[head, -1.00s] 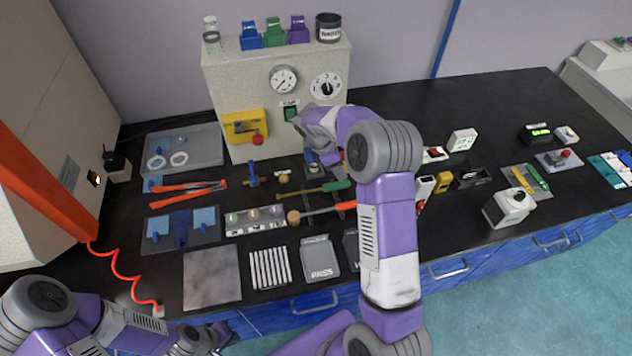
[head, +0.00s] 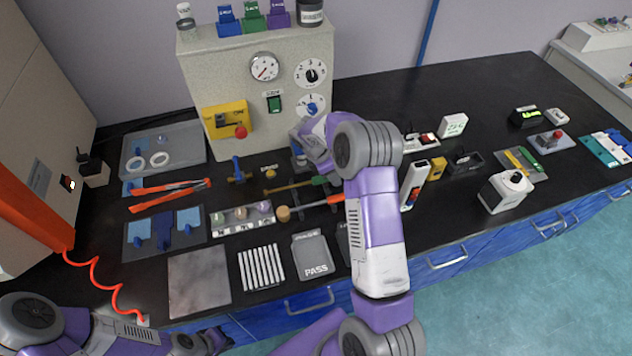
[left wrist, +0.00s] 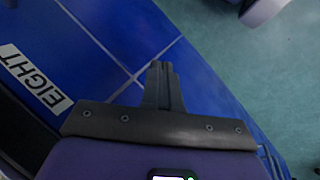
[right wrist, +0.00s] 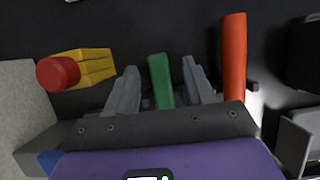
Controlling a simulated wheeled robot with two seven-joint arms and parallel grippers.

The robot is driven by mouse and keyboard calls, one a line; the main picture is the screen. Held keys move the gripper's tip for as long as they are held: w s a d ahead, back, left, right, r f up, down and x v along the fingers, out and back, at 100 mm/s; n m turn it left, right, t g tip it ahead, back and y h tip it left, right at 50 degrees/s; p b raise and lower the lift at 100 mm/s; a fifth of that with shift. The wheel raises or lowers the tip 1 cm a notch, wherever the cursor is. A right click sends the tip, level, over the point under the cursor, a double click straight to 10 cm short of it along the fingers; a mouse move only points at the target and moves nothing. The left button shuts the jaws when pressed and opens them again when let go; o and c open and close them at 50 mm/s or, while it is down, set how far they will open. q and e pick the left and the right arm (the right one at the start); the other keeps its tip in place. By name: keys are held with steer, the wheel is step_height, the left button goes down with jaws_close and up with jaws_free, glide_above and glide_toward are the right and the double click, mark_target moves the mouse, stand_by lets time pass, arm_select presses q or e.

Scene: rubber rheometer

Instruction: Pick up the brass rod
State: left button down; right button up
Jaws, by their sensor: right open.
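The brass rod (head: 285,187) is a thin brass-coloured shaft with a green handle (head: 320,180), lying on the black bench in the head view. My right gripper (head: 301,152) is by the front of the grey machine, behind the rod in the picture. In the right wrist view, my right gripper (right wrist: 159,68) is open, and the green handle (right wrist: 160,82) shows between its two fingers; contact cannot be told. The shaft is hidden there. My left gripper (left wrist: 160,66) is shut and empty, low by the blue cabinet front.
A mallet (head: 318,202) with a red handle lies close beside the rod; its handle (right wrist: 235,60) is right of the fingers in the right wrist view. The machine (head: 235,75) stands behind, with a yellow box (head: 225,118) and red button.

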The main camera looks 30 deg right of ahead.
jaws_close()
steer(key=shift+r, duration=0.15)
